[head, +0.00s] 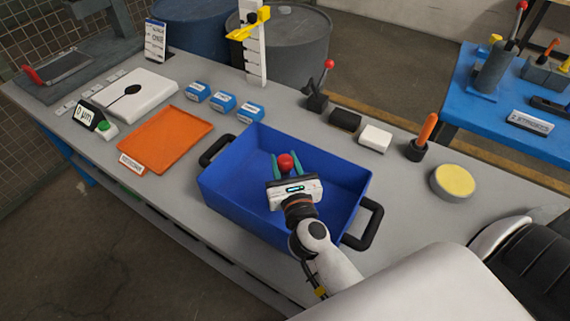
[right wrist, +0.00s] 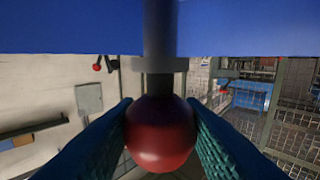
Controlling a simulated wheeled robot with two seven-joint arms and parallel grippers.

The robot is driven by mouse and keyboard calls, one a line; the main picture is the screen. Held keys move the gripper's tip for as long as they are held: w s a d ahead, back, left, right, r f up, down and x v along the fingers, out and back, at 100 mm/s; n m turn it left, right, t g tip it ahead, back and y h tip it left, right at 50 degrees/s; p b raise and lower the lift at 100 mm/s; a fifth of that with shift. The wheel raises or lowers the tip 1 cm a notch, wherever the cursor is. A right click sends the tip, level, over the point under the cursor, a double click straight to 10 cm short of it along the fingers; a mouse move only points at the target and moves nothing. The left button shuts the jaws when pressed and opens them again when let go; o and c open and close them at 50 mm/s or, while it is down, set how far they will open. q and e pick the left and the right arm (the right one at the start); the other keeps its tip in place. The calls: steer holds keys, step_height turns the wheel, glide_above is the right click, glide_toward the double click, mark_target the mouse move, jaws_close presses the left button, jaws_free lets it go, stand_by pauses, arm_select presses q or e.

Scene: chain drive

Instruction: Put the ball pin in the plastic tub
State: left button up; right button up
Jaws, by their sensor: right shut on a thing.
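The plastic tub (head: 228,208) is blue with black handles and stands on the grey bench in the head view. My right gripper (head: 287,166) is over the tub's opening, its teal fingers shut on the ball pin (head: 286,163). In the head view only the pin's red ball end shows. In the right wrist view the ball pin (right wrist: 160,133) sits between the two fingers, with its dark shaft running up past blue tub surfaces. I cannot tell whether the shaft touches the tub. My left gripper is not in view.
An orange tray (head: 165,139) and several small blue boxes lie left of the tub. A white block (head: 375,138), an orange-handled tool (head: 426,132) and a round yellow-topped tin (head: 453,182) stand to the right. A white rack (head: 254,45) rises behind.

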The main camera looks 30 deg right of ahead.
steer(key=shift+f+b, duration=0.5)
steer(key=shift+f, duration=0.05)
steer(key=o, duration=1.1)
steer(key=shift+f, duration=0.1)
steer(key=shift+s+f, duration=0.1)
